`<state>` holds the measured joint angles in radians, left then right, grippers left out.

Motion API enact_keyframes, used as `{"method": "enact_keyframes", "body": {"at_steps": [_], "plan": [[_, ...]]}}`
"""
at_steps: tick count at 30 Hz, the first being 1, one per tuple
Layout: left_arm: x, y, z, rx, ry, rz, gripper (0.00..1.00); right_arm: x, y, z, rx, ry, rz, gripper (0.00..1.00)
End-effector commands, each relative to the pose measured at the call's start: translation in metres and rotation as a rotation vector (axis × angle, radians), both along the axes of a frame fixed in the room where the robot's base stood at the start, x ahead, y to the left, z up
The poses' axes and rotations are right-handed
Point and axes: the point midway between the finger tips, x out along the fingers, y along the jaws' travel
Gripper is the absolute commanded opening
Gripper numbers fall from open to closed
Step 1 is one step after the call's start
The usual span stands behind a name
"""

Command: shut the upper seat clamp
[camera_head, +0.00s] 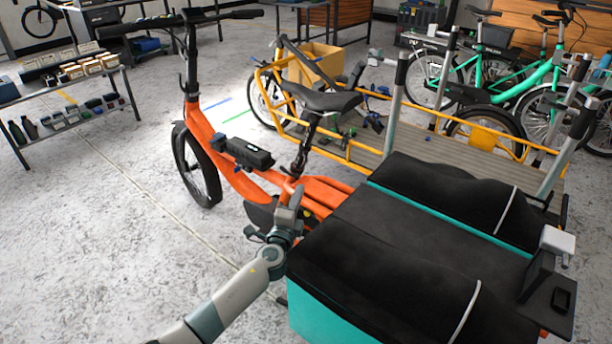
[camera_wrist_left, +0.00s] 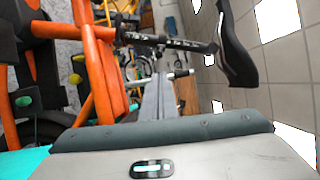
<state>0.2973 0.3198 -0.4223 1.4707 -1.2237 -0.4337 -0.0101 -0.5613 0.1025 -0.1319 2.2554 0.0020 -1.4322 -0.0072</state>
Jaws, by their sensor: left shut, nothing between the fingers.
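The black saddle (camera_head: 318,97) sits on a dark seat post (camera_head: 303,148) above the orange bike frame (camera_head: 215,145). In the left wrist view the seat post (camera_wrist_left: 165,41) runs sideways from the orange frame (camera_wrist_left: 97,75) to the saddle (camera_wrist_left: 236,45). Dark clamp parts show along the post, but I cannot tell whether the upper clamp's lever is open or shut. My left gripper (camera_head: 297,190) is shut and empty, just below the post's lower end in the head view. Its fingers (camera_wrist_left: 163,85) point toward the post. My right gripper is not in view.
A teal cargo box (camera_head: 315,312) with a black cover stands close right of my left arm. A yellow-framed cargo bike (camera_head: 375,158) is behind. A shelf (camera_head: 75,75) with small goods stands at left. Floor at lower left is clear.

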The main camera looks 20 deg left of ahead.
Motion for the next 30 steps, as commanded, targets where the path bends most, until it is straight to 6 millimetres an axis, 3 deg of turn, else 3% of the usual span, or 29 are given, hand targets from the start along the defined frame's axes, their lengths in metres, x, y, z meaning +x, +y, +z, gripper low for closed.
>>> {"method": "enact_keyframes", "body": {"at_steps": [9, 15, 30], "plan": [[0.054, 0.003, 0.004, -0.001, -0.001, 0.001, 0.00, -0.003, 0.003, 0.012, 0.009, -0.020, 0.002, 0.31], [0.077, 0.005, 0.005, 0.000, 0.000, 0.000, 0.00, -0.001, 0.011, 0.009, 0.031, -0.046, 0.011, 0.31], [0.088, 0.006, 0.007, -0.001, 0.000, 0.000, 0.00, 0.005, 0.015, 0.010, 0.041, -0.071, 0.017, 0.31]]}}
